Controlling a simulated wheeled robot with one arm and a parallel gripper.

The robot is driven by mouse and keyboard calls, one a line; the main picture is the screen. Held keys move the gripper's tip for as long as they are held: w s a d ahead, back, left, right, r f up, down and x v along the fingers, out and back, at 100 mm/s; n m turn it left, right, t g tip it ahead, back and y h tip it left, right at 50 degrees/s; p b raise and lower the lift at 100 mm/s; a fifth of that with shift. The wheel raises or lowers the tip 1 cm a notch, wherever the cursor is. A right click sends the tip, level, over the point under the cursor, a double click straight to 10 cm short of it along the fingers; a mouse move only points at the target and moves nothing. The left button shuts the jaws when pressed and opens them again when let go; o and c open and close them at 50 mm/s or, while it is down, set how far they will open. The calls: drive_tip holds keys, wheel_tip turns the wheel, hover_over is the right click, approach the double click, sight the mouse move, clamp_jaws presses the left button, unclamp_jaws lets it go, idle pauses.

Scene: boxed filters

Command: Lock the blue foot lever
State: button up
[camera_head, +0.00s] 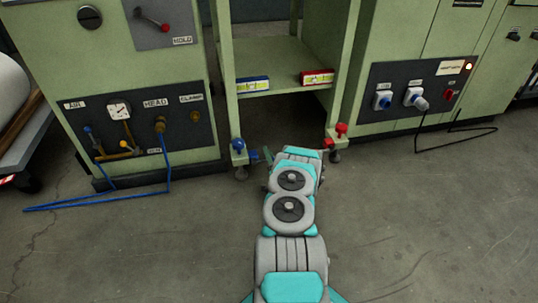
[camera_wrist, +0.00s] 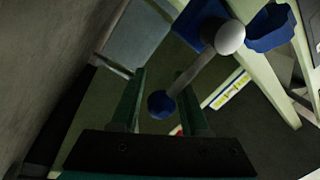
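The blue foot lever (camera_head: 238,145) is at the foot of the left leg of the open shelf frame. In the wrist view it is a pale rod (camera_wrist: 203,74) running from a whitish ball joint down to a round blue knob (camera_wrist: 162,104). My gripper (camera_wrist: 160,76) is open, with one finger on each side of the knob. I cannot tell whether either finger touches it. In the head view my gripper (camera_head: 264,156) is low, just right of the blue lever, and partly hidden by my own arm.
A red foot lever (camera_head: 341,129) sits on the right leg of the frame. A blue-and-white box (camera_head: 252,84) and a red-and-white box (camera_head: 317,77) lie on the shelf (camera_head: 285,62). Blue hoses (camera_head: 110,204) lie on the floor to the left.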

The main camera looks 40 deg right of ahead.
drive_tip(key=shift+o, duration=1.1)
drive_tip(key=shift+s, duration=0.1)
drive_tip(key=p+v, duration=0.1)
drive_tip(key=v, duration=0.6)
drive_tip(key=shift+s+a+p, duration=0.25)
drive_tip(key=shift+p, duration=0.1)
drive_tip(key=shift+f, duration=0.1)
